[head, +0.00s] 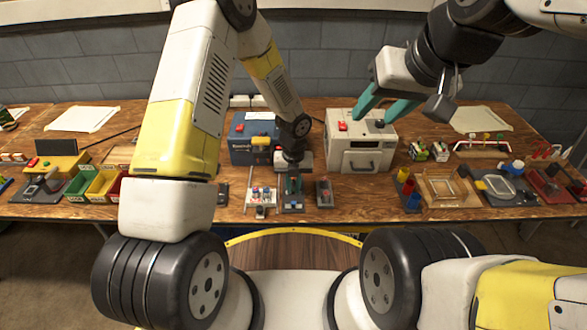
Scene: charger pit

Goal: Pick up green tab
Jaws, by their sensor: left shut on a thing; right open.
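My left gripper (293,185) points down over a small grey fixture (292,207) near the middle of the table's front edge. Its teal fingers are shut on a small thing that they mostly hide. I cannot make out a separate green tab; the fingers are of a similar colour, so I cannot tell whether that is what they hold. My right gripper (385,104) is open and empty, high in front of the white box (361,147).
Small fixtures stand on both sides of my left gripper, a light one (261,196) and a grey one (324,193). A blue box (248,140) stands behind. Coloured bins (100,186) are at left, a wooden frame (445,190) at right. Bare wood (362,190) lies right of the fixtures.

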